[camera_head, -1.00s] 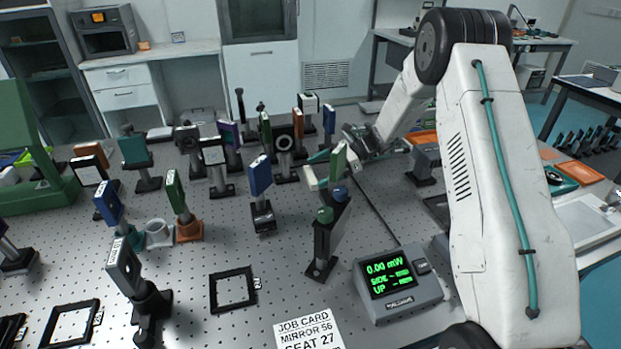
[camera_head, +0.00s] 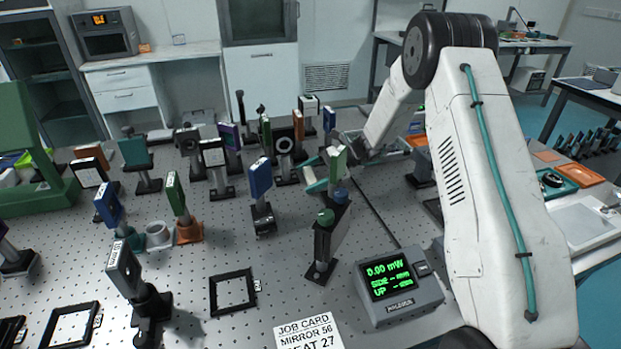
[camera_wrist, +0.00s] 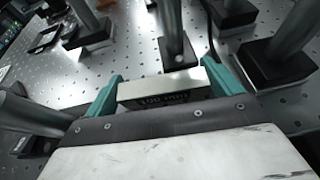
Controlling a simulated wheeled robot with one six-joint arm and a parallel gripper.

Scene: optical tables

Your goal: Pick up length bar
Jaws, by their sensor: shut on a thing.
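The length bar (camera_wrist: 163,88) shows in the wrist view as a pale block with a dark face marked 100 mm. It lies crosswise between the two teal fingers of my gripper (camera_wrist: 165,92), which is shut on it. In the head view my gripper (camera_head: 322,176) is over the right middle of the table. The bar's underside is hidden.
Posts with optics crowd the table, among them a blue plate (camera_head: 260,178) left of my gripper and a dark post mount (camera_head: 322,245) just below it. A power meter (camera_head: 398,285) stands at the front right. An empty black frame (camera_head: 232,291) lies at the front.

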